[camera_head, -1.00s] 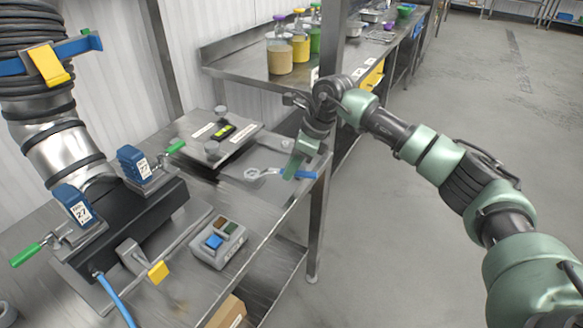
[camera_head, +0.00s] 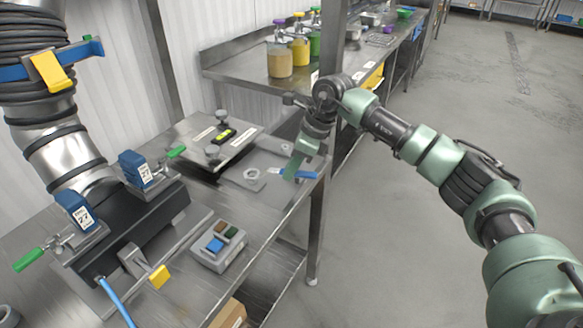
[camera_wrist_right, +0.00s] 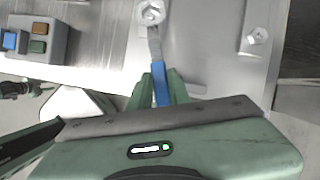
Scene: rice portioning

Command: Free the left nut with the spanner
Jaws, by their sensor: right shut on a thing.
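My right gripper (camera_head: 297,170) is shut on the blue handle of the spanner (camera_head: 307,175) above the steel bench. In the right wrist view the blue handle (camera_wrist_right: 161,84) sits between the green fingers, and its grey shaft runs up to the left nut (camera_wrist_right: 150,13). The spanner's end meets a round, ring-like shape at this nut; whether it is fully seated I cannot tell. In the head view the left nut (camera_head: 251,173) lies left of my gripper. The right nut (camera_wrist_right: 257,36) stands apart on a small plate. My left gripper is out of view.
A control box (camera_head: 218,246) with coloured buttons sits nearer on the bench. A raised plate (camera_head: 208,137) with knobs lies behind the nut. A steel post (camera_head: 318,220) stands close right of my gripper. A clamped machine (camera_head: 130,225) fills the left.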

